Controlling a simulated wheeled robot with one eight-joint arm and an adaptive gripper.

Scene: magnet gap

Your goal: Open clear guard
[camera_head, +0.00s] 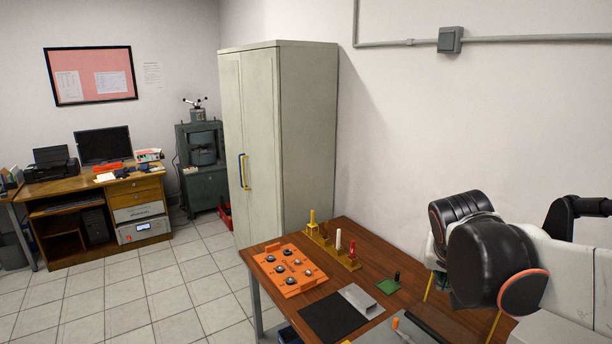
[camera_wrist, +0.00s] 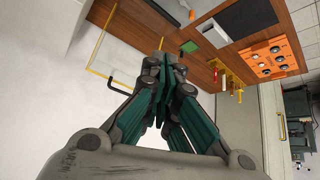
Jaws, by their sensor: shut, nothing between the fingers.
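The clear guard appears to be the see-through panel edged with thin yellow bars (camera_wrist: 100,41) at the upper left of the wrist view. My gripper (camera_wrist: 164,68) is shut and empty in the middle of the wrist view, to the right of the yellow frame. I cannot tell how near its fingertips are to the guard. My gripper is hidden in the head view.
The wooden table (camera_head: 360,241) carries an orange panel with several knobs (camera_head: 285,269), a stand with upright pegs (camera_head: 333,250), a dark mat (camera_head: 335,318) and a green square (camera_head: 388,287). A tall grey cabinet (camera_head: 300,140) and the wall stand behind. Tiled floor lies free at left.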

